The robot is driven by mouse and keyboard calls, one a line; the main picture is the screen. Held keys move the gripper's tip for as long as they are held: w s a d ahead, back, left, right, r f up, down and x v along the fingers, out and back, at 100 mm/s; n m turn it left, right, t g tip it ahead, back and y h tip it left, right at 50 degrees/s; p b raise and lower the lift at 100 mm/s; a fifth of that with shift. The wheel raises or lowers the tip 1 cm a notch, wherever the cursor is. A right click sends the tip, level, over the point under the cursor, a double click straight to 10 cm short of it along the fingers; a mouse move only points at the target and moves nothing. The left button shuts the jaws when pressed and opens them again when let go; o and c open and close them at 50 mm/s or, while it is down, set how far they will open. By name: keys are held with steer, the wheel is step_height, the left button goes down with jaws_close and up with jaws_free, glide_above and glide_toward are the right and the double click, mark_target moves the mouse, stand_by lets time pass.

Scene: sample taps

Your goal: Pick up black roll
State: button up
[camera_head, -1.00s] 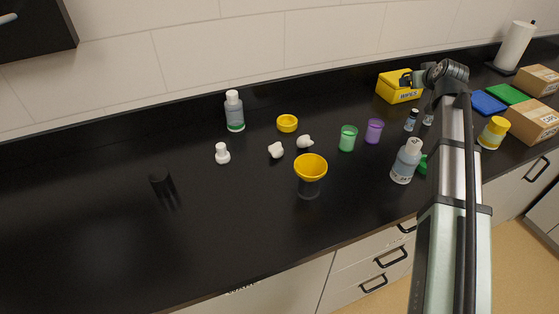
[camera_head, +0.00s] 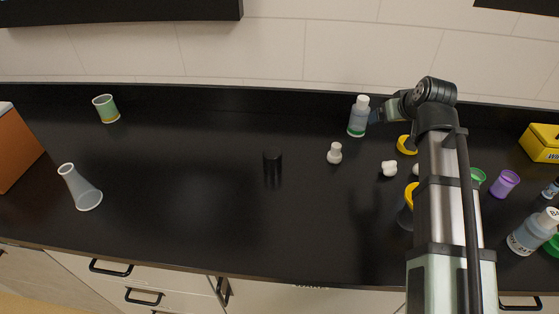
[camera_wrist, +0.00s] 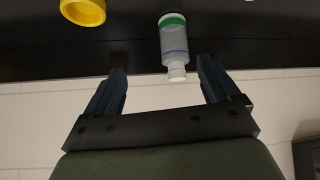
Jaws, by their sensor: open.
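The black roll (camera_head: 272,163) stands upright on the black counter, left of the middle of the counter in the head view. It is dark against the dark counter and not in the wrist view. My gripper (camera_head: 381,113) is at the back of the counter, to the right of the roll and well apart from it. In the wrist view my gripper (camera_wrist: 161,88) has its two fingers spread with nothing held between them. A bottle with a green band (camera_wrist: 174,45) shows beyond the fingers.
The green-banded bottle (camera_head: 358,117) stands beside my gripper. A small white bottle (camera_head: 334,153) stands right of the roll, with a white lump (camera_head: 389,168) beyond. The counter around the roll is clear.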

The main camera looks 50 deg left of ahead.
steer(key=s+a+n+g, duration=0.1)
steer(key=s+a, duration=0.3)
steer(key=s, duration=0.3)
steer(key=s+a+n+g, duration=0.1)
steer(key=s+a, duration=0.3)
steer(key=s, duration=0.4)
steer(key=n+g, duration=0.2)
glide_toward(274, 153)
steer(key=shift+h, duration=0.3)
steer(key=x, duration=0.7)
steer(key=shift+a+f, duration=0.1)
steer(key=shift+a, duration=0.3)
steer(key=shift+x, duration=3)
steer(key=shift+s+d+f, duration=0.1)
steer(key=shift+d+f, duration=0.05)
steer(key=shift+d, duration=0.05)
steer(key=shift+c, duration=0.2)
steer(key=c, duration=1.1)
